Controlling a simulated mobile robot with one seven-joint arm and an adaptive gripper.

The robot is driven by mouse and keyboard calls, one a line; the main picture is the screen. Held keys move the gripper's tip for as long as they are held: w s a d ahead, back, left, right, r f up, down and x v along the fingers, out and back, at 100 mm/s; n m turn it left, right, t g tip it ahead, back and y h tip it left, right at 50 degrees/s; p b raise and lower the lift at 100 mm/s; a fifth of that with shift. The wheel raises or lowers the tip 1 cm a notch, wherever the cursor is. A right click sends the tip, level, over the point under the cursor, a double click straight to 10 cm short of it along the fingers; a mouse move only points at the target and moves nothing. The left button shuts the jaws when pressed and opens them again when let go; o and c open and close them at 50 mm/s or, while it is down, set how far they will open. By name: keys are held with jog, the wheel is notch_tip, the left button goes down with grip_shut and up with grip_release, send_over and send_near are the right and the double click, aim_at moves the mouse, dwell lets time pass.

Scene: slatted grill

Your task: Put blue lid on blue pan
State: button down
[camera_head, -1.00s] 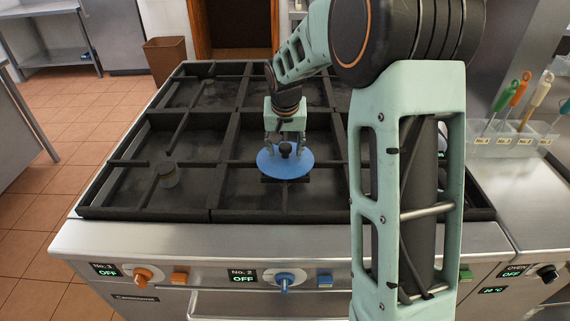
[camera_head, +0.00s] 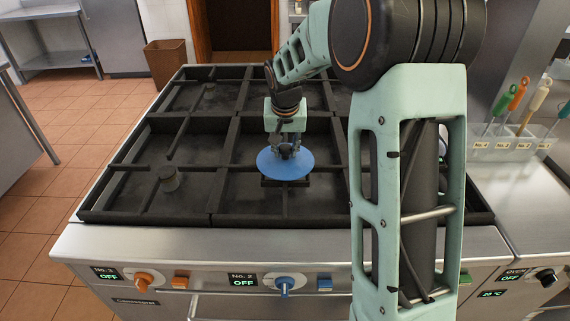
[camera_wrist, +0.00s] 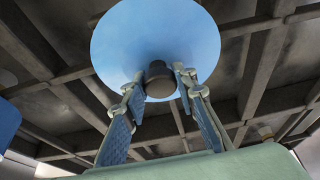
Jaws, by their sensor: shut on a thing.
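The blue lid (camera_head: 285,172) is a flat round disc with a dark knob, low over the middle front section of the slatted grill. It also shows in the wrist view (camera_wrist: 130,40), where its dark knob (camera_wrist: 160,88) is between the two fingers. My gripper (camera_head: 285,150) points down from above and is shut on the knob. I cannot tell whether the lid rests on the grate or hangs just above it. No blue pan can be made out in the head view; my arm hides the right part of the grill. A blue surface (camera_wrist: 7,122) at the wrist view's left edge is unidentified.
The black grate (camera_head: 215,160) has raised bars and open sections. A small dark cylinder (camera_head: 168,178) stands in the front left section. Knobs (camera_head: 284,284) line the front panel. Coloured-handled utensils (camera_head: 516,97) stand in a holder at the right.

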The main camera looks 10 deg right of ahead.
aim_at(286, 144)
jog(key=shift+r+p, duration=1.1)
jog(key=shift+r, duration=0.9)
